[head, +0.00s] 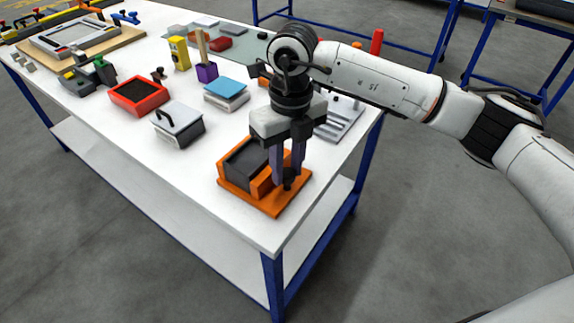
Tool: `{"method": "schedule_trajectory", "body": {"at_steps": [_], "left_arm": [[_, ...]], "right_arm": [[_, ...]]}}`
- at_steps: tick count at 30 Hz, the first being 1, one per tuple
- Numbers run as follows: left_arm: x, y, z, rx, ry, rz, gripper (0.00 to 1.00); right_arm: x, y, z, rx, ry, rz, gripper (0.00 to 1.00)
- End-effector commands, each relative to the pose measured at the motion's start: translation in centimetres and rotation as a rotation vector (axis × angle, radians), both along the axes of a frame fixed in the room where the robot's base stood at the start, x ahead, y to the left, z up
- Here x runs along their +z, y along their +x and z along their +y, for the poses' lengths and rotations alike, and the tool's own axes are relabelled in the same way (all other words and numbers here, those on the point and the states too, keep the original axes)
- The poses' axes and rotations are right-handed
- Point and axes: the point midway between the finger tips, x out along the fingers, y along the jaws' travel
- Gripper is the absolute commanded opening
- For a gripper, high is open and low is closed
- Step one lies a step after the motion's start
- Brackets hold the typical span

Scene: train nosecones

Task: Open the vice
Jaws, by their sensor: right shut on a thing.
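The vice (234,188) is orange with a flat base plate and sits near the front right corner of the white table. A dark grey block (246,160) lies between its orange walls. My right gripper (288,183) points down at the right end of the vice. Its fingers are shut on a small dark handle (290,180) there, which they partly hide. The gripper and its wrist also hide part of the back of the vice. My left gripper is not in view.
On the white table (185,185), a lidded grey box (178,128), a red tray (139,95) and a blue-topped box (226,93) stand left of and behind the vice. A grey bracket (342,122) lies behind my wrist. The table's front edge is close to the vice.

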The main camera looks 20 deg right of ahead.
Motion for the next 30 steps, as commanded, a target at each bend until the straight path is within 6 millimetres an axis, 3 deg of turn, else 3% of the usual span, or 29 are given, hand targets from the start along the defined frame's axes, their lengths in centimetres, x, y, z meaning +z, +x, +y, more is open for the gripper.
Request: {"method": "schedule_trajectory", "body": {"at_steps": [8,19,30], "left_arm": [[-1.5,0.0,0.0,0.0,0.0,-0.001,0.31],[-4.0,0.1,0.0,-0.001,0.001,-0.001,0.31],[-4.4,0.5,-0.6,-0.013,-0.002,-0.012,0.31]], "right_arm": [[-0.2,0.1,0.0,0.126,-0.001,-0.002,0.04],[-0.2,0.1,0.1,0.426,0.0,-0.001,0.04],[0.0,0.0,0.2,0.655,0.0,-0.002,0.04]]}}
